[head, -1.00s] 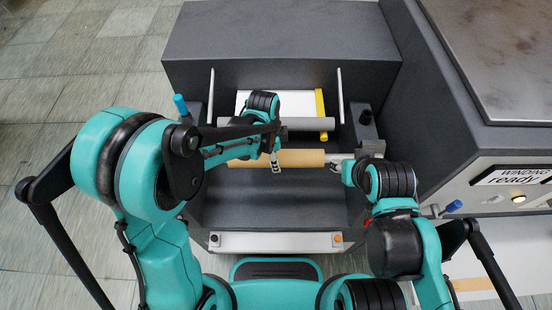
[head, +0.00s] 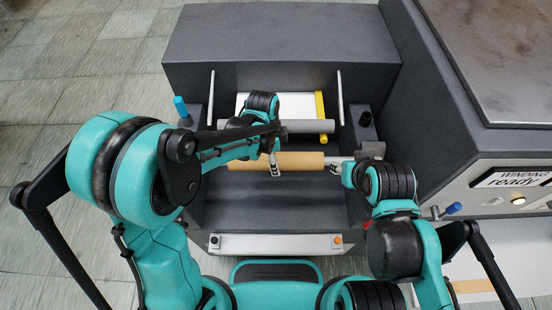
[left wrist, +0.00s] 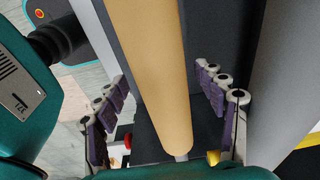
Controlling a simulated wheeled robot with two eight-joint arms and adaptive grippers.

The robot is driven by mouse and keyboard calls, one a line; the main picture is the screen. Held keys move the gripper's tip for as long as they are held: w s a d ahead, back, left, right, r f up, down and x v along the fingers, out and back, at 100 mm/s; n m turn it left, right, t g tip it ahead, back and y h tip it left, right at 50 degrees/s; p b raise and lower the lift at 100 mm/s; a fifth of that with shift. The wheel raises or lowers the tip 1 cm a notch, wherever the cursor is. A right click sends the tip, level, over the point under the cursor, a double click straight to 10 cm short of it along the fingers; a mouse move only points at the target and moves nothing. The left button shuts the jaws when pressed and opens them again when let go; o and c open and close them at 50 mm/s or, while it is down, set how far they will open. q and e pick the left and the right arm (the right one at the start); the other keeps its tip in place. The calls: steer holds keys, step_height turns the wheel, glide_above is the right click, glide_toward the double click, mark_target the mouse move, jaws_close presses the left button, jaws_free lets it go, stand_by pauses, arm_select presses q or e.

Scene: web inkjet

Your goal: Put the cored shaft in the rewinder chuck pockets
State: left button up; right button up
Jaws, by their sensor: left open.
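The cored shaft has a brown cardboard core (head: 300,161) lying crosswise in the rewinder bay, with bare silver shaft (head: 340,160) showing at its right end. My left gripper (head: 274,166) is over the core's middle. In the left wrist view, its open purple-padded fingers (left wrist: 160,108) stand apart on either side of the core (left wrist: 150,70). My right gripper (head: 336,168) is at the shaft's right end; its finger gap is too small to tell. A grey block, seemingly the right chuck (head: 371,149), is beside that end. The left chuck is hidden.
A grey roller (head: 305,126) spans the bay behind the core, near a white sheet and yellow strip (head: 321,105). The front panel (head: 278,241) bounds the bay. A "WINDING ready" cabinet (head: 515,180) is at right.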

arm_select(q)
steer(key=r+p, duration=0.1)
steer(key=r, duration=0.2)
steer(key=a+r+p, duration=0.1)
steer(key=r, duration=0.6)
steer(key=shift+s+a+r+p, duration=0.1)
steer(key=shift+a+r+p, duration=0.1)
steer(key=shift+r+p, duration=0.2)
steer(key=s+a+r+n+t, duration=0.3)
steer(key=s+a+n, duration=0.2)
steer(key=a+n, duration=0.3)
steer(key=s+a+r+n+t+y, duration=0.1)
steer(key=s+a+r+n+t, duration=0.2)
steer(key=a+n, duration=0.5)
steer(key=s+n+t, duration=0.1)
steer(key=s+n, duration=0.1)
steer(key=shift+s+a, duration=0.15)
steer(key=shift+s, duration=0.15)
step_height(320, 180, down, 6)
steer(key=b, duration=0.6)
steer(key=shift+f, duration=0.2)
